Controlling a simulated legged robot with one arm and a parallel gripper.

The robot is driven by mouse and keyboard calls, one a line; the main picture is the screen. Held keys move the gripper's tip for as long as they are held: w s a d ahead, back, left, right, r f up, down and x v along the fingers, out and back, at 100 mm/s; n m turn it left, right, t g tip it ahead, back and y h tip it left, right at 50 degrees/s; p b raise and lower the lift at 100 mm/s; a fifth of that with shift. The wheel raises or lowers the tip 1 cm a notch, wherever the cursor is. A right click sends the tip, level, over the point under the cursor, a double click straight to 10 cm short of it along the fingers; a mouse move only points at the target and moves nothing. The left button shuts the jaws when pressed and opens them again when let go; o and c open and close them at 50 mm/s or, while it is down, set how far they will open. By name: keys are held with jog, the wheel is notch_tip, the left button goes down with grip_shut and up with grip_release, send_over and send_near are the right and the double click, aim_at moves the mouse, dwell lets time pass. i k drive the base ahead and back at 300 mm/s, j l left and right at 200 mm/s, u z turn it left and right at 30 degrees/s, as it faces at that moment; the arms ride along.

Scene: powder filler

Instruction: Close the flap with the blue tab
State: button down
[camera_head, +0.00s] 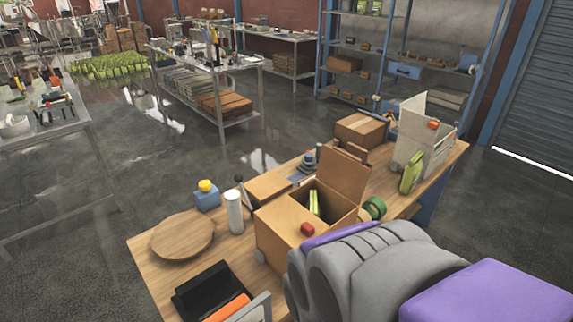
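An open cardboard box (280,238) stands on the wooden table, right of the middle of the view. One flap (343,172) stands raised at its far side. A yellow-green item (314,202) shows inside the box. A small red tab (307,229) is on the near part of the box. I cannot make out a blue tab on the box. My grey and purple arm fills the lower right and hides the box's near right side.
The table (147,256) also bears a round wooden board (183,236), a white cylinder (234,212), a blue block with a yellow top (207,197), a black tray (208,288), a green tape roll (374,208) and a pale bin (411,130). Open floor lies left.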

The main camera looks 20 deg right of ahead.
aim_at(349, 178)
jog(key=l+u, duration=0.45)
jog(key=l, duration=0.15)
jog(key=l+u, duration=0.45)
jog(key=k+l+u, duration=0.2)
jog(key=l+u, duration=0.25)
jog(key=l, duration=0.15)
jog(key=k+l, duration=0.15)
jog(key=l, duration=0.25)
jog(key=k+l+u, duration=0.1)
jog(key=l, duration=0.3)
jog(key=k+l, duration=0.25)
jog(key=l, duration=0.15)
jog(key=k+l, duration=0.15)
jog(key=l, duration=0.25)
jog(key=k+l+u, duration=0.1)
jog(key=l, duration=0.3)
jog(key=k+l, duration=0.25)
jog(key=l, duration=0.15)
jog(key=k+l+u, duration=0.1)
jog(key=l, duration=0.25)
jog(key=k, duration=0.1)
